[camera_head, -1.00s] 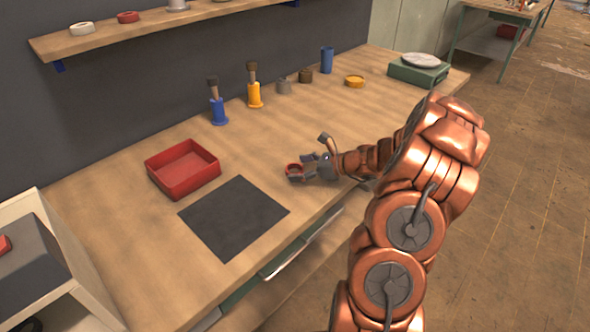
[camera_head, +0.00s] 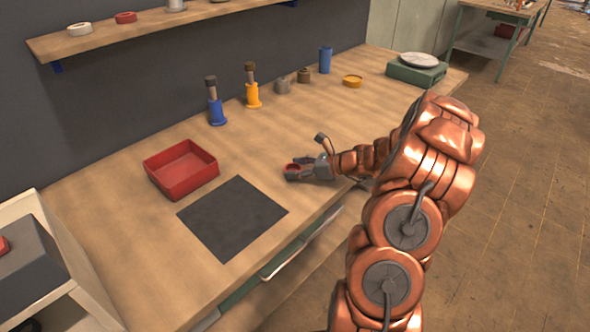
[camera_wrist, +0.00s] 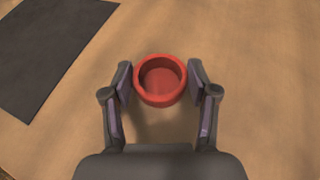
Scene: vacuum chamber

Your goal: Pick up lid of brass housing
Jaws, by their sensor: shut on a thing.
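A small red round piece (camera_wrist: 160,80), shaped like a shallow cup or upturned cap with its hollow facing up, is between the fingertips of my gripper (camera_wrist: 160,84). It also shows in the head view (camera_head: 292,168), partly hidden by the fingers. My gripper (camera_head: 297,169) is low over the bench, right of the dark mat, and is shut on this piece. I cannot tell whether the piece touches the wood. A small brownish cylinder (camera_head: 304,75) and a low yellow-gold round piece (camera_head: 352,81) stand at the back; I cannot tell whether either is the brass housing.
A red tray (camera_head: 181,186) and a dark mat (camera_head: 232,217) lie left of my gripper. A blue holder (camera_head: 216,113), yellow holder (camera_head: 253,96), grey weight (camera_head: 282,86) and blue cylinder (camera_head: 325,60) stand along the back. A green scale (camera_head: 417,74) is far right. The middle bench is clear.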

